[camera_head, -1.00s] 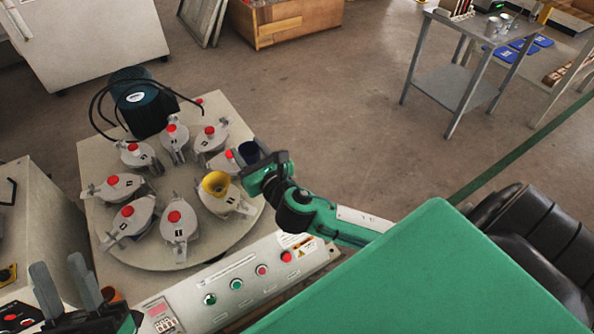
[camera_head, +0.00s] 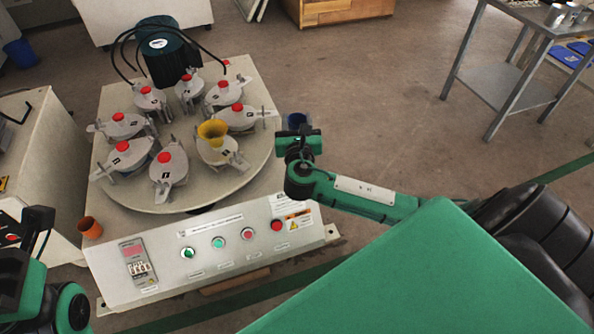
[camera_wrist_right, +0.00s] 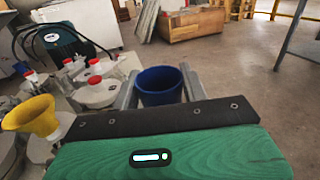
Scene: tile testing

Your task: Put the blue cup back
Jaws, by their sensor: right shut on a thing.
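The blue cup (camera_head: 297,119) is held upright in my right gripper (camera_head: 298,131), just off the right side of the round machine plate. In the right wrist view the blue cup (camera_wrist_right: 160,86) sits between the two grey fingers, which are shut on it. Its open rim faces up, and its inside cannot be seen well. My left gripper (camera_head: 30,235) is at the lower left of the head view, partly cut off. Whether its fingers are open or shut is unclear.
The round plate (camera_head: 215,190) carries several red-knobbed jars and a yellow funnel (camera_head: 212,130). An orange cup (camera_head: 90,228) stands by the control panel (camera_head: 215,250). A metal table (camera_head: 500,85) with silver cups is at upper right; blue trays (camera_head: 572,55) lie beyond. Floor between is open.

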